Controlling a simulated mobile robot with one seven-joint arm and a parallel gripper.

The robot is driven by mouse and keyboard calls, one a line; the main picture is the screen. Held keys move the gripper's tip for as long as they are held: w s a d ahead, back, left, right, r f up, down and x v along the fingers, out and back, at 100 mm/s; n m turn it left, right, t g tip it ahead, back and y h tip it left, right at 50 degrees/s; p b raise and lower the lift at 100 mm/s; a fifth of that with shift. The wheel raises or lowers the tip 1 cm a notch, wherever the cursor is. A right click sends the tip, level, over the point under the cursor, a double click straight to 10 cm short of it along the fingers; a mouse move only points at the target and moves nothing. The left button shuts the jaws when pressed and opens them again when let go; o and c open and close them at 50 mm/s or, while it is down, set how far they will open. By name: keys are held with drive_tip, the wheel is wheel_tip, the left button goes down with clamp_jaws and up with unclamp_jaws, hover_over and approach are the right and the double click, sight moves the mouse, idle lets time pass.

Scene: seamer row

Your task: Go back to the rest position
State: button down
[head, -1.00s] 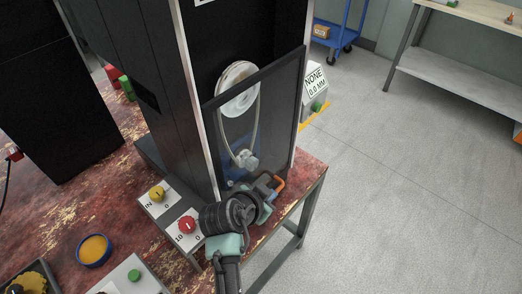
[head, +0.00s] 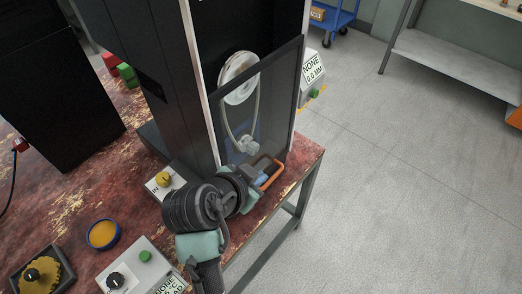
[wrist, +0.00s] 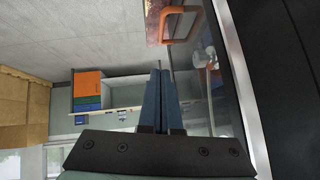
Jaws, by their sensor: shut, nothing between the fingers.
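My gripper shows in the wrist view (wrist: 161,80) with its two blue fingers together and nothing between them. In the head view, my arm reaches up from the bottom centre and its end is in front of the machine's lower part. An orange handle (head: 270,172) is at the lower edge of the clear, dark-framed guard (head: 279,100). The handle also shows in the wrist view (wrist: 182,30), beyond my fingertips, and the fingers are not around it.
The worn red table (head: 82,201) carries a yellow knob panel (head: 154,190), a bowl with orange contents (head: 103,235) and a green-button box (head: 156,272), close to my arm. A box reading NONE 0.0 MM (head: 312,70) stands behind the guard. Floor at right is clear.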

drive_tip(key=w+d+r+n+t+y, duration=0.2)
drive_tip(key=r+n+t, duration=0.2)
drive_tip(key=r, duration=1)
drive_tip(key=w+d+r+n+t+y, duration=0.2)
drive_tip(key=w+r+n+t, duration=0.15)
drive_tip(key=r, duration=0.95)
drive_tip(key=s+r+t, duration=0.3)
drive_tip(key=s+r, duration=0.1)
drive_tip(key=r, duration=0.5)
drive_tip(key=s+r+t+p, duration=0.1)
drive_tip(key=s+r+t, duration=0.3)
drive_tip(key=r, duration=0.5)
drive_tip(key=s+r+t, duration=0.4)
drive_tip(key=s+r, duration=0.1)
drive_tip(key=r, duration=0.4)
drive_tip(key=shift+s+a+r, duration=0.25)
drive_tip(key=shift+s+a, duration=0.15)
drive_tip(key=shift+a, duration=0.05)
drive_tip(key=shift+n+t, duration=0.25)
